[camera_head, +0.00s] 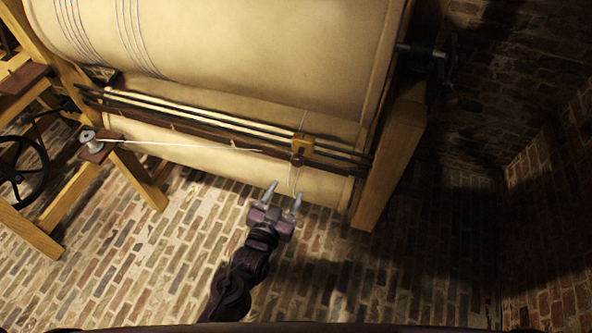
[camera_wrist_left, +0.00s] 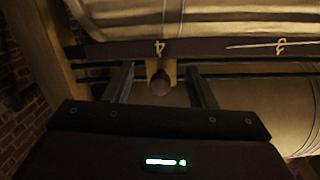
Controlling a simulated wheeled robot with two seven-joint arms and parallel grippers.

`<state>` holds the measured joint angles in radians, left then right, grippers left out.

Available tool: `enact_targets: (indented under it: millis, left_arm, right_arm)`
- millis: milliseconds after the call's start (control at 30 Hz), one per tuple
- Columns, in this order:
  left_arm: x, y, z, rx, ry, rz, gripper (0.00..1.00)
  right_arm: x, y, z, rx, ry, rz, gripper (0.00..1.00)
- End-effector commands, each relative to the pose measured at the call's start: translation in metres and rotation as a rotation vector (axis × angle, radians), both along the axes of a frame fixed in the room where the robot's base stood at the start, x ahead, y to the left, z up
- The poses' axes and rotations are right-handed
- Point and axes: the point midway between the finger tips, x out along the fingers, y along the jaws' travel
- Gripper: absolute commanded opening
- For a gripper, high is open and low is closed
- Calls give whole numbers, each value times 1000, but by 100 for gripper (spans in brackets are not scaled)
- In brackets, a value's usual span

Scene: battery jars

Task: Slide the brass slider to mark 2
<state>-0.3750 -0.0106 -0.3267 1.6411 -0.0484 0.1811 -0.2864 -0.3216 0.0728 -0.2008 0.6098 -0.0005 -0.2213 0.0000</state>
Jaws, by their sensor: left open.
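The brass slider (camera_head: 302,146) sits on the dark rails near the right end of the large cream drum's frame. In the left wrist view the slider (camera_wrist_left: 171,68) stands at the mark 4 (camera_wrist_left: 160,47), with a round dark knob (camera_wrist_left: 160,86) facing me. The mark 3 (camera_wrist_left: 280,47) is to its right in that view; mark 2 cannot be made out. My left gripper (camera_head: 284,194) is open and empty, in front of and below the slider. In the wrist view its fingers appear on either side of the knob; contact is not visible. My right gripper is not in view.
Long rails (camera_head: 215,122) run across the wooden frame. A pale cord or pointer (camera_head: 190,145) runs from a small spool (camera_head: 88,138) at left toward the rail. A wooden post (camera_head: 390,160) stands right of the slider. Open brick floor (camera_head: 130,265) lies in front.

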Motion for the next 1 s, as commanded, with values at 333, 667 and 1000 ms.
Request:
enact_targets:
  millis: [333, 667, 1000]
  left_arm:
    - [29, -12, 48, -24, -100, 3, 52]
    - [73, -29, 46, -22, -95, 4, 52]
    - [80, -31, 45, -21, -94, 3, 52]
  right_arm:
    - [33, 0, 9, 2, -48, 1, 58]
    - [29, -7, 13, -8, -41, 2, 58]
    - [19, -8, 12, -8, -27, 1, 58]
